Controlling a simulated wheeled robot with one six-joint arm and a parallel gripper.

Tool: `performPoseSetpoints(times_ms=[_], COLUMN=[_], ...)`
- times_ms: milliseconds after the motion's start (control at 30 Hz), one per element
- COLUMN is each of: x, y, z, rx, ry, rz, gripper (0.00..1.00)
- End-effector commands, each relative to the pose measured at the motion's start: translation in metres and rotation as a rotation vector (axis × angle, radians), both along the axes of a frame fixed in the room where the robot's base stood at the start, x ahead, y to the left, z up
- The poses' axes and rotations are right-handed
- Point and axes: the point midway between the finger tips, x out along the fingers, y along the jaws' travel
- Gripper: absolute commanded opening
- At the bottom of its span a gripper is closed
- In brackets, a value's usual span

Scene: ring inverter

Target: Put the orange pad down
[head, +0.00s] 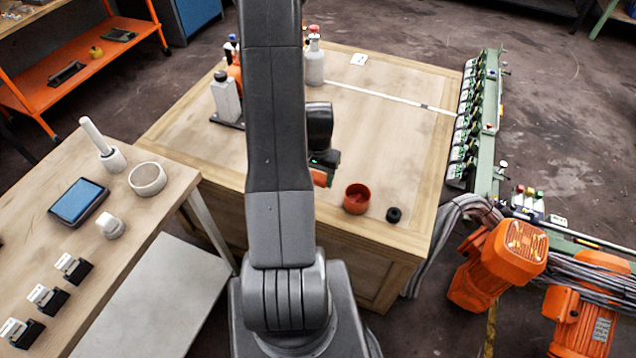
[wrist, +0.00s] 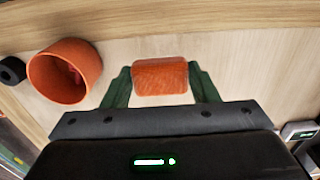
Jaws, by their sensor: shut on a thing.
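The orange pad (wrist: 160,76) is a small textured block held between the two green fingers of my gripper (wrist: 161,88) in the wrist view. My gripper is shut on it, over the pale wooden table top (wrist: 215,50). In the head view the pad (head: 320,178) shows as a small orange patch just right of my arm. I cannot tell whether the pad touches the table.
An orange-red cup (head: 356,199) stands right of the pad, with a small black ring (head: 393,214) beside it. Bottles (head: 314,62) stand at the table's back. A green machine rail (head: 488,115) runs along the right edge.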

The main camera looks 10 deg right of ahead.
Motion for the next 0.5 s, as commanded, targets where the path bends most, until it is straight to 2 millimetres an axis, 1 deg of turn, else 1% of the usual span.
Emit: performPoseSetpoints(times_ms=[100, 233, 333, 500], x=[-0.001, 0.000, 0.000, 0.000], y=[0.000, 0.000, 0.000, 0.000], z=[-0.016, -0.030, -0.035, -0.036], rx=[0.001, 0.000, 0.001, -0.001], ry=[0.004, 0.002, 0.001, -0.001], rz=[0.000, 0.000, 0.000, 0.000], gripper=[0.29, 0.29, 0.29, 0.29])
